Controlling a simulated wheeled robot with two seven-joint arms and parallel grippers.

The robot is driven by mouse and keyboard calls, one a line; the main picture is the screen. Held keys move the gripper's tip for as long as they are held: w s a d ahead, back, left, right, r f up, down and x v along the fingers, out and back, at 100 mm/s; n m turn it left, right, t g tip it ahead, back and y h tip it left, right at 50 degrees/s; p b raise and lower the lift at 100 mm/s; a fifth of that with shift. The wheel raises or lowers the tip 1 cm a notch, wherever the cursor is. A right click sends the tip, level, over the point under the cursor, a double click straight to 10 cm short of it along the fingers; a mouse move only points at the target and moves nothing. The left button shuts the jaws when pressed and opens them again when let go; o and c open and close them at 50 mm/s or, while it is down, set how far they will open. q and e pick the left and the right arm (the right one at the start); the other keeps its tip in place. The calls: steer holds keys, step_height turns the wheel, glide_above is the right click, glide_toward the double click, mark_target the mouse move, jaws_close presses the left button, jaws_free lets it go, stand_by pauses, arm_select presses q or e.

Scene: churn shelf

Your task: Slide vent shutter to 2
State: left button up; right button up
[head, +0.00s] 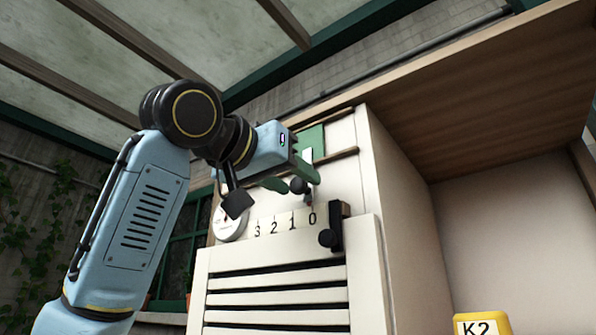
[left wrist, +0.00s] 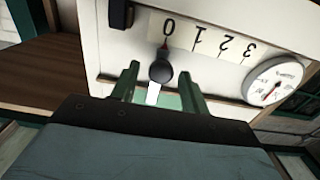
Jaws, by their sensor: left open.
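The vent shutter's round black knob (head: 299,186) sits above a cream number strip (head: 284,224) marked 3, 2, 1, 0 from left to right. It also shows in the left wrist view (left wrist: 160,72), with a small red pointer (left wrist: 165,46) at the 0. My left gripper (head: 294,182) is open at the knob. In the left wrist view its green fingers (left wrist: 158,82) stand on either side of the knob, which lies at about the fingertips. I cannot tell whether either finger touches it. A green panel (head: 313,139) shows between two wooden rails. My right gripper is not in view.
A white round dial (head: 231,223) is left of the strip, partly behind a dark part of my arm. A black latch (head: 336,228) stands right of the 0, above the white slatted front (head: 280,283). A yellow K2 block (head: 481,323) is at lower right.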

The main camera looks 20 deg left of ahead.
arm_select(q)
steer(key=shift+w+d, duration=0.2)
steer(key=shift+w, duration=0.3)
steer(key=shift+w+d, duration=0.15)
steer(key=shift+w, duration=0.3)
steer(key=shift+s, duration=0.1)
steer(key=shift+c, duration=0.2)
jaws_close()
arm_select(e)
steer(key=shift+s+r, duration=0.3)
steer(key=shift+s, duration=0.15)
